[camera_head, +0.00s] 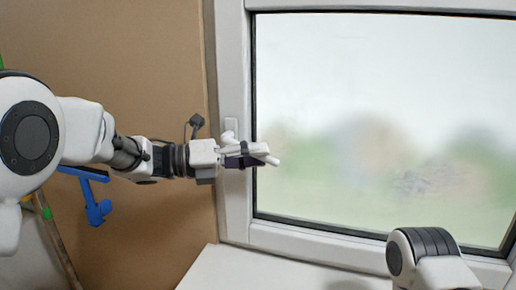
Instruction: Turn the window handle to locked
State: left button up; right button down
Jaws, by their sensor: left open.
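The window (385,110) has a white frame and a blurred green and grey view behind the glass. Its white handle (230,127) shows only in part on the left side of the frame, with my left gripper just in front of and below it. The handle's lever is mostly hidden, so its angle and any contact with the gripper cannot be told. My left gripper (270,157) reaches in from the left, points right, and is open with nothing seen between its fingers. My right gripper is out of view; only part of my right arm shows at the bottom right.
A brown wall (120,50) lies left of the window. A blue tool (97,208) hangs below my left arm, near a slanted pole (57,240). A white sill or ledge (235,272) runs below the window.

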pick_arm(q)
jog(key=shift+d, duration=0.45)
jog(key=shift+r, duration=0.1)
jog(key=c, duration=0.5)
grip_shut()
jog(key=shift+w, duration=0.15)
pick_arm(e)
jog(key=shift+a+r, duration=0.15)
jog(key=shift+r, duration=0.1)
